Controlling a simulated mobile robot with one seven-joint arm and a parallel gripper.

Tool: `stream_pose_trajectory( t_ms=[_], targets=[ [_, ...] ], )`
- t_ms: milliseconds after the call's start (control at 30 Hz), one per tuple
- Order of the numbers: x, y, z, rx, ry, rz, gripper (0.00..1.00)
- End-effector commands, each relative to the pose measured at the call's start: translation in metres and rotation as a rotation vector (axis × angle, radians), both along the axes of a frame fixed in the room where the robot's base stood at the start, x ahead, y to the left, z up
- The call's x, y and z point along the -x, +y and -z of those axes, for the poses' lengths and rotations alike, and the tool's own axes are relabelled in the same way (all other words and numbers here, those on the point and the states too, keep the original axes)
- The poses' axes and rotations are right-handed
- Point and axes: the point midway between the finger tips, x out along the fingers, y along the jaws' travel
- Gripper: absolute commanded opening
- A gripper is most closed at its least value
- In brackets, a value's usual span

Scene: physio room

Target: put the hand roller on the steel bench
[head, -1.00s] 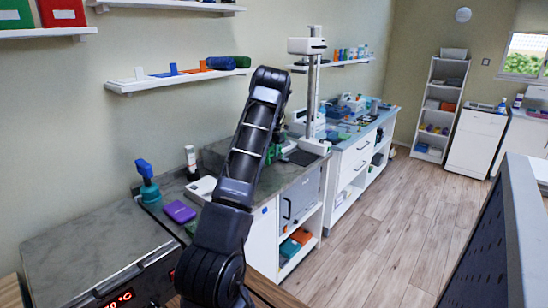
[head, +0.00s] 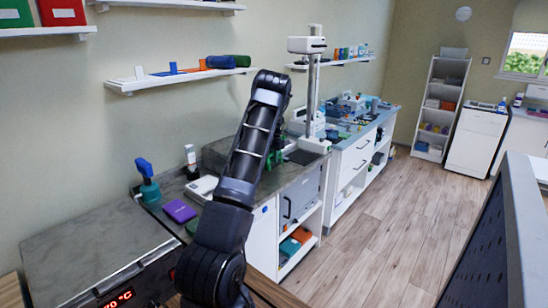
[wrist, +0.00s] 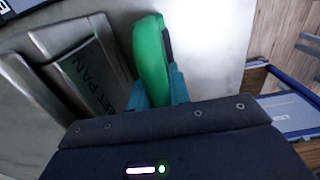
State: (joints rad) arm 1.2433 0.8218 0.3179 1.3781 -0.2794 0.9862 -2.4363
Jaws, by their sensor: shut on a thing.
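My gripper (wrist: 158,88) shows teal fingers in the wrist view, shut on a green rounded thing with a dark side, which I take to be the hand roller (wrist: 150,55). Below and around it is a pale shiny metal surface, which appears to be the steel bench (wrist: 212,45). Whether the roller touches the surface is unclear. In the head view the grey bench top (head: 286,178) runs along the wall. My arm hides most of the gripper there; only bits of green show behind it.
A dark grey sheet pan (wrist: 85,75) lies left of the roller. On the bench stand a purple box (head: 180,211), a blue-topped teal item (head: 148,182) and a white-capped bottle (head: 191,160). A white device on a post (head: 312,90) stands beyond.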

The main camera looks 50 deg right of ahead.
Motion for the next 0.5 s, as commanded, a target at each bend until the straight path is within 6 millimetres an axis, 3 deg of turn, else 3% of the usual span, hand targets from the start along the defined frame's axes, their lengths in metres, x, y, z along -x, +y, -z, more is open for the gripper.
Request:
stream_pose_trajectory(
  t_ms=[67, 100, 200, 500],
  targets=[
    [-0.0001, -0.0001, -0.0002, 0.001, 0.0, 0.0, 0.0],
    [-0.0001, 0.0, 0.0001, 0.0, 0.0, 0.0, 0.23],
    [-0.0001, 0.0, 0.0002, 0.0, 0.0, 0.0, 0.41],
    [0.0, -0.0001, -0.001, 0.0, 0.0, 0.0, 0.41]
  ],
)
